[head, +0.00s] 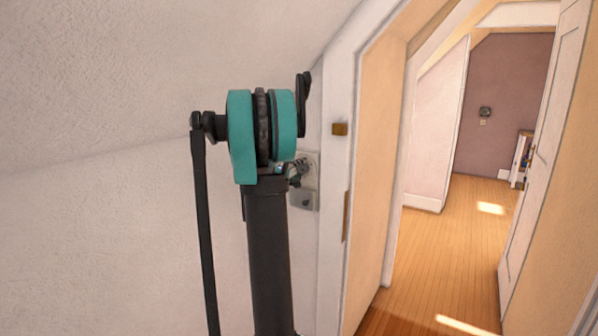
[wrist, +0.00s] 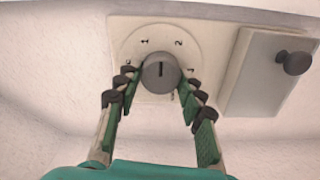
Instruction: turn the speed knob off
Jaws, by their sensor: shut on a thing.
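The speed knob (wrist: 160,73) is a round grey knob with a dark slot line, upright in the wrist view. It sits on a pale dial plate (wrist: 125,30) marked with "1", "2" and other marks partly covered by the fingers. My gripper (wrist: 160,80) has its green, dark-tipped fingers on either side of the knob, shut on it. In the head view the wall plate (head: 313,165) shows behind my arm, and my gripper (head: 296,172) is at it. The knob itself is hidden there.
A pale box with a dark round knob (wrist: 294,62) is right of the dial in the wrist view. In the head view a white door frame (head: 333,200) stands close right of the plate. Beyond it is open wooden floor (head: 440,260). A sloped wall is at left.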

